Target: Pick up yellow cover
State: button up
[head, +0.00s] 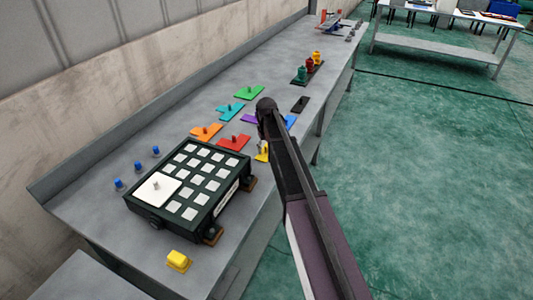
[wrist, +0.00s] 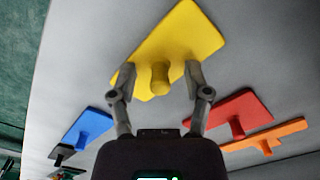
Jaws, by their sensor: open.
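The yellow cover (wrist: 190,30) is a flat, angular plate with a round upright knob (wrist: 160,80); it lies on the grey workbench. My gripper (wrist: 160,75) is open, with one finger on each side of the knob and a gap on both sides. I cannot tell how far the fingertips are above the plate. In the head view a part of the yellow cover (head: 262,154) shows beside my arm, which hides the rest of it.
A red cover (head: 234,142), an orange cover (head: 206,132) and a blue cover (wrist: 88,127) lie close by. A black box with white squares (head: 158,188) stands nearby on the bench. A separate yellow block (head: 179,260) sits near the front edge.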

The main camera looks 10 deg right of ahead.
aim_at(266, 146)
grip_shut()
jog(key=shift+r, duration=0.15)
dwell(0.4)
notch_tip(266, 146, up, 3)
jog(key=p, duration=0.3)
jog(key=shift+r+p, duration=0.2)
jog(key=shift+p, duration=0.15)
jog(key=s, duration=0.5)
jog(key=s+a+r+p, duration=0.1)
jog(key=s, duration=0.4)
jog(key=s+a, duration=0.1)
jog(key=s, duration=0.5)
jog(key=shift+r, duration=0.15)
